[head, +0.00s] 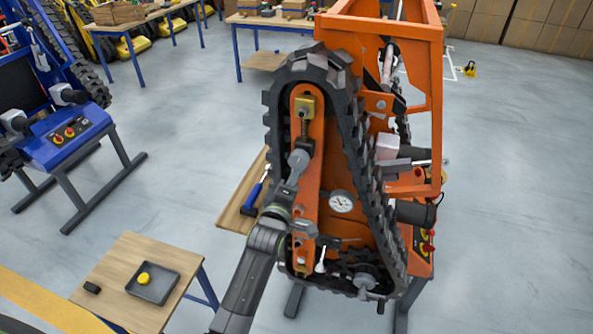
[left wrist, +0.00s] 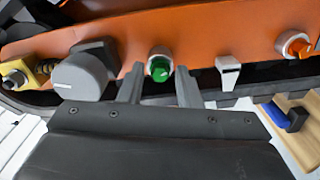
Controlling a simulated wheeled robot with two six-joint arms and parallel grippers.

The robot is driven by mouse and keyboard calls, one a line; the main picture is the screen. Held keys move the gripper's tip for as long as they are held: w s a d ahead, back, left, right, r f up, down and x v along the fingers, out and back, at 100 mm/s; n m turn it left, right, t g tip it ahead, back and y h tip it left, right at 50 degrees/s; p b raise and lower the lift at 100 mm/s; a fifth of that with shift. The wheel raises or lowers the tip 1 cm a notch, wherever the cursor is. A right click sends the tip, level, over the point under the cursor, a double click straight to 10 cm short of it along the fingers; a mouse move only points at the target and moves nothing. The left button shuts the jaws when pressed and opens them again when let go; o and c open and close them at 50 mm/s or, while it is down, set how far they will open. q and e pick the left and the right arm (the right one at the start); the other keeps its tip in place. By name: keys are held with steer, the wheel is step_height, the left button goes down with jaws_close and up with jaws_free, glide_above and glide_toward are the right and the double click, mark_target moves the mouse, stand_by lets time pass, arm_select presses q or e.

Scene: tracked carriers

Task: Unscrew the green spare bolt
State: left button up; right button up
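The green spare bolt (left wrist: 160,69) sits on the orange side plate (left wrist: 200,32) of the tracked carrier in the left wrist view. My left gripper (left wrist: 160,88) is open, with one finger on each side of the bolt's line. The bolt is at the fingertips; I cannot tell whether they touch it. In the head view my left gripper (head: 293,187) is against the orange track frame (head: 317,150) and the green bolt cannot be made out there. My right gripper is not in view.
A grey knob (left wrist: 82,74) is close left of the fingers, a metal hook (left wrist: 228,66) and an orange bolt (left wrist: 297,46) are to the right. A dial gauge (head: 341,202) is nearby. A small table (head: 125,260) holds a black tray (head: 160,290) with a yellow piece.

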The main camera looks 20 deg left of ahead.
arm_select(q)
steer(key=m+p, duration=0.3)
steer(key=m, duration=1.2)
jaws_close()
steer(key=n+b, duration=0.5)
steer(key=n, duration=0.4)
